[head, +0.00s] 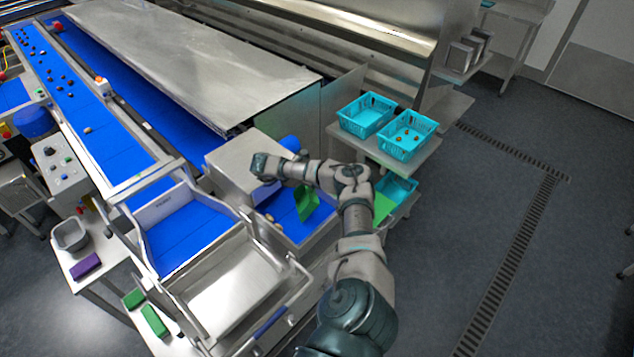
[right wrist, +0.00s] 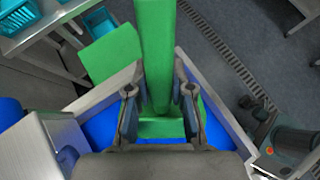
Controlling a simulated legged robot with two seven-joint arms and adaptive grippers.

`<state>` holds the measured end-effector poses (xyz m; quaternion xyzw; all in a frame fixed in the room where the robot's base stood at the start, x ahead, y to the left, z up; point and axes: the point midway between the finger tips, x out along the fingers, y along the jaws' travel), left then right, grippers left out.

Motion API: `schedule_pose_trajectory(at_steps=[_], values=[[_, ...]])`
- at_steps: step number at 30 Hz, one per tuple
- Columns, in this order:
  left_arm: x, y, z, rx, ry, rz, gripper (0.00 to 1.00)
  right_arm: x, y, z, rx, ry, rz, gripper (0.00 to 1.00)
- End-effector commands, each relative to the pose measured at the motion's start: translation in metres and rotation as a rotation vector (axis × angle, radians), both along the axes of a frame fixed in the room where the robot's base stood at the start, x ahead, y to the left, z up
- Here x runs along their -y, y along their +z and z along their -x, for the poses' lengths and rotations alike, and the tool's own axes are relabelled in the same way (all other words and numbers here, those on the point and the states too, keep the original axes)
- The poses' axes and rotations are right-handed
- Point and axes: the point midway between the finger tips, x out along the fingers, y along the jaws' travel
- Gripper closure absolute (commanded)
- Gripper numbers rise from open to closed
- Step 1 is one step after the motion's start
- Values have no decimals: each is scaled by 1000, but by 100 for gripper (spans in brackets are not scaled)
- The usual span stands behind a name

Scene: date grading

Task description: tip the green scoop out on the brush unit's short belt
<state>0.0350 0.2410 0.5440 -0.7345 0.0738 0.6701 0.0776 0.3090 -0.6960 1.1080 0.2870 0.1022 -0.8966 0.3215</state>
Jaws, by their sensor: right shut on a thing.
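The green scoop (head: 307,204) is over the short blue belt (head: 287,207) beside the steel box of the brush unit (head: 238,166). In the right wrist view, its green handle (right wrist: 155,55) stands between the two dark fingers of my right gripper (right wrist: 160,95), which is shut on it. More green shows below the fingers, with the blue belt (right wrist: 100,128) and its steel side walls around it. I cannot tell how far the scoop is tilted or whether it holds dates. My left gripper is not in view.
Teal baskets (head: 367,115) stand on a steel shelf right of the unit, one with a few dates. A green flat surface (right wrist: 110,55) lies past the belt wall. A steel tray (head: 238,285) stands left of my right arm. Open floor (head: 470,225) lies right.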

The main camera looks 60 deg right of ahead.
Motion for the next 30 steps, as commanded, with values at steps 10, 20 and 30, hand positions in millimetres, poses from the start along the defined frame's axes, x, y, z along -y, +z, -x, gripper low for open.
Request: schedule_pose_trajectory(at_steps=[10, 20, 30], values=[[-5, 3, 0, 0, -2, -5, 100, 6, 38, -1, 6, 0, 0, 100], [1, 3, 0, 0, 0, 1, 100, 1, 64, 0, 2, -3, 1, 100], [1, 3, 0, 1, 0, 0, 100, 2, 64, 1, 0, -2, 0, 100]])
